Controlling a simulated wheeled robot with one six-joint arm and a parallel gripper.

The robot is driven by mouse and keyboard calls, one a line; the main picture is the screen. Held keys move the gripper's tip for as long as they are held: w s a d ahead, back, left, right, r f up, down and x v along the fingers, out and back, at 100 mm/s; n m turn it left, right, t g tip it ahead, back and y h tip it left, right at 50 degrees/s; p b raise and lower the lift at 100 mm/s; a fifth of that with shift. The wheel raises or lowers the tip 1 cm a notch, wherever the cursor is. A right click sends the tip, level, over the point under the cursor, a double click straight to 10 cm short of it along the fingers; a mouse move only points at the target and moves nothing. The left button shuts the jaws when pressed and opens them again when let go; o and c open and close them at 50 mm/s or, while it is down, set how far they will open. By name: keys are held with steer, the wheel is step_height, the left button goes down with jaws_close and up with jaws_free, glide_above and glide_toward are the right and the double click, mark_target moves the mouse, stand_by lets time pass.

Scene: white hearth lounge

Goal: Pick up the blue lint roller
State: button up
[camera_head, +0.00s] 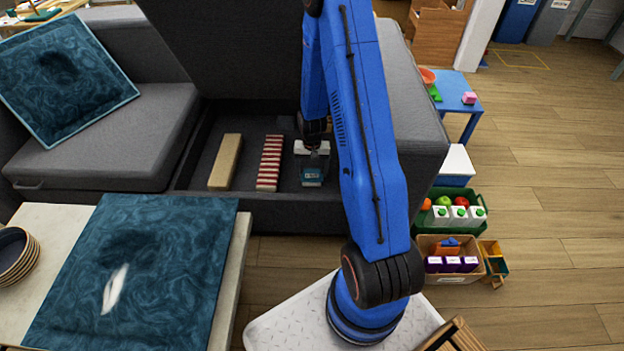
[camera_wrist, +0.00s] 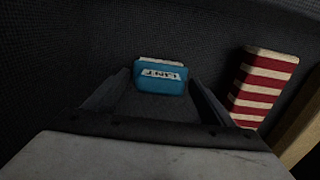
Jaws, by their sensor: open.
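The blue lint roller (camera_wrist: 160,82) lies in the dark storage compartment of the grey sofa, its "LINT" label facing the wrist camera. In the head view the blue lint roller (camera_head: 312,176) shows at the right of the compartment, partly covered by my gripper (camera_head: 312,160). In the wrist view my gripper (camera_wrist: 155,90) is open, with one finger to each side of the roller and the roller near the fingertips. I cannot tell whether the fingers touch it.
A red-and-white striped block (camera_head: 270,163) lies close beside the roller, with a tan block (camera_head: 226,162) beyond it. The compartment's front wall (camera_head: 270,211) and the raised dark lid (camera_head: 225,50) border the space. Crates of goods (camera_head: 450,225) stand on the floor at right.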

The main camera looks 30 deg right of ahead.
steer(key=c, duration=1.2)
step_height(320, 180, up, 10)
